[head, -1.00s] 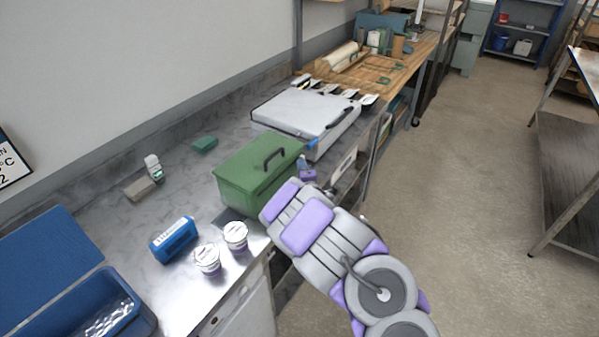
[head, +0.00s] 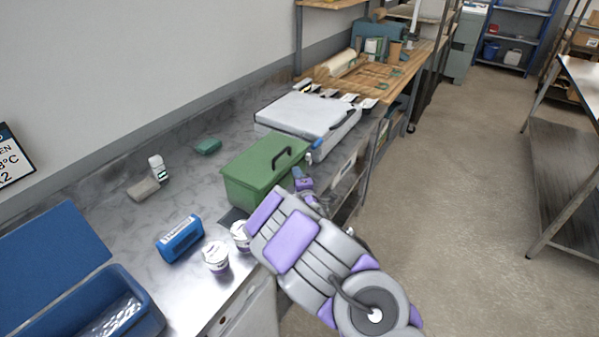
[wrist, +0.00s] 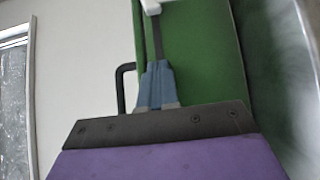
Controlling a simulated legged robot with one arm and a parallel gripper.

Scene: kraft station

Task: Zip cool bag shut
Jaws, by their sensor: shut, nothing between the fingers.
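The green bag (head: 264,174), which I take as the cool bag, stands boxy and upright on the counter with a black handle (head: 283,157) on top. In the wrist view its green side (wrist: 200,60) fills much of the picture. A dark strip (wrist: 157,40) runs along it to a small white tab (wrist: 151,6), perhaps the zip pull. My gripper (head: 303,180) is at the bag's right end, beside it. In the wrist view the blue-grey fingers (wrist: 156,75) are together and empty, short of the white tab. Whether they touch the bag is unclear.
Two white tubs (head: 215,257) and a blue pack (head: 180,239) stand in front of the bag. An open blue box (head: 140,300) is at lower left. A flat white appliance (head: 305,118) stands behind the bag. Open floor (head: 450,200) lies to the right.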

